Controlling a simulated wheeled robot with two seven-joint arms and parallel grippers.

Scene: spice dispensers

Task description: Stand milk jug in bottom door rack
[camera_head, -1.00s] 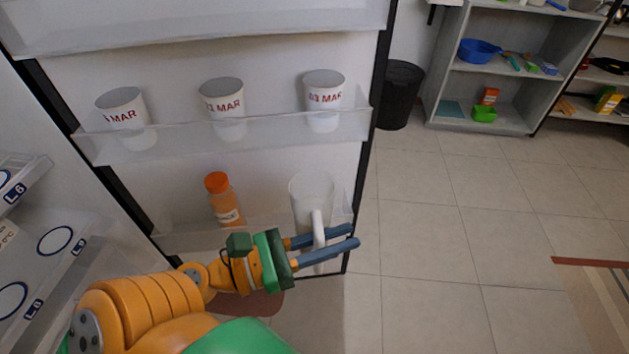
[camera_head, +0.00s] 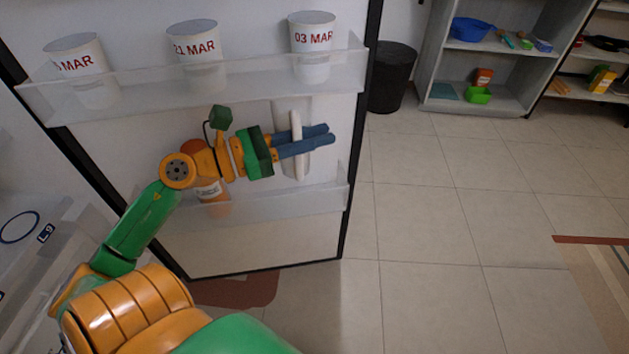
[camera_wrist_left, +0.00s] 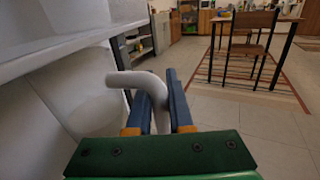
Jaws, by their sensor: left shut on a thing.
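The pale milk jug (camera_head: 283,114) is upright in front of the open fridge door's white inner face. My left gripper (camera_head: 328,134) is shut on the jug's white handle, its blue fingers pointing right across it. The jug's base shows near the upper rim of the clear bottom door rack (camera_head: 290,203); whether it touches the rack cannot be told. In the left wrist view, the curved handle (camera_wrist_left: 134,80) lies at the fingers (camera_wrist_left: 162,90), with the jug's pale body (camera_wrist_left: 85,95) to the left. My right gripper is not in view.
Dated white cups (camera_head: 312,45) stand in the rack above, over the jug. A black bin (camera_head: 392,78) stands beyond the door. The tiled floor to the right is clear.

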